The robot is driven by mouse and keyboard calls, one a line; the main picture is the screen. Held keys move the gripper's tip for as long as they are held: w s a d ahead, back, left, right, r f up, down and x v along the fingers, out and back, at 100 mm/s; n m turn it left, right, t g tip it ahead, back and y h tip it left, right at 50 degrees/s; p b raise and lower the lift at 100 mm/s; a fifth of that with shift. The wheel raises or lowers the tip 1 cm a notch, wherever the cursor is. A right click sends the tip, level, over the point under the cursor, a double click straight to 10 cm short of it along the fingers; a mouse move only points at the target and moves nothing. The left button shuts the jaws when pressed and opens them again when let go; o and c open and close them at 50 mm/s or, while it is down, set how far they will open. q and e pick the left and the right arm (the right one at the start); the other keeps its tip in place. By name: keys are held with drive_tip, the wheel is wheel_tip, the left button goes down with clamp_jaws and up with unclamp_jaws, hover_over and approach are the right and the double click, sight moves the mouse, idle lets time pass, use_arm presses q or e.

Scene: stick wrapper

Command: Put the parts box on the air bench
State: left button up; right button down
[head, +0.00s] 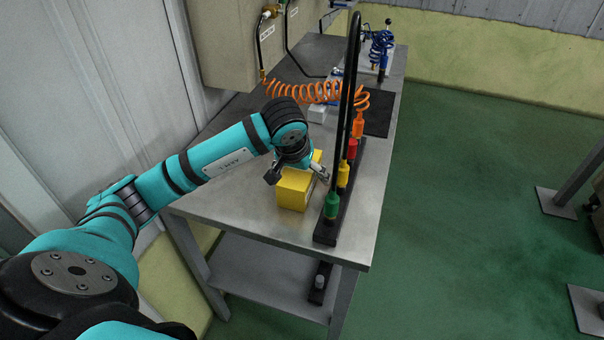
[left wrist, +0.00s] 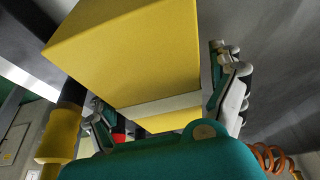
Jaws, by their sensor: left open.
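The yellow parts box (head: 295,190) is at the grey metal air bench (head: 240,212), near its front, and appears to rest on the top. My left gripper (head: 296,174) is over the box, with one finger on each side of it. In the left wrist view the box (left wrist: 135,55) fills the space between the two open fingers of the gripper (left wrist: 165,105). A pale band runs across the box there. The gripper hides part of the box in the head view. My right gripper is not in view.
A black rack with green, yellow, red and orange fittings (head: 331,205) stands close to the right of the box. An orange coiled hose (head: 300,92) and a small grey block (head: 317,113) are behind. The bench's front left is bare. A lower shelf (head: 265,285) is underneath.

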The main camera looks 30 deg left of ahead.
use_arm(q)
drive_tip(key=v, duration=1.1)
drive_tip(key=shift+r, duration=0.15)
drive_tip(key=shift+d, duration=0.1)
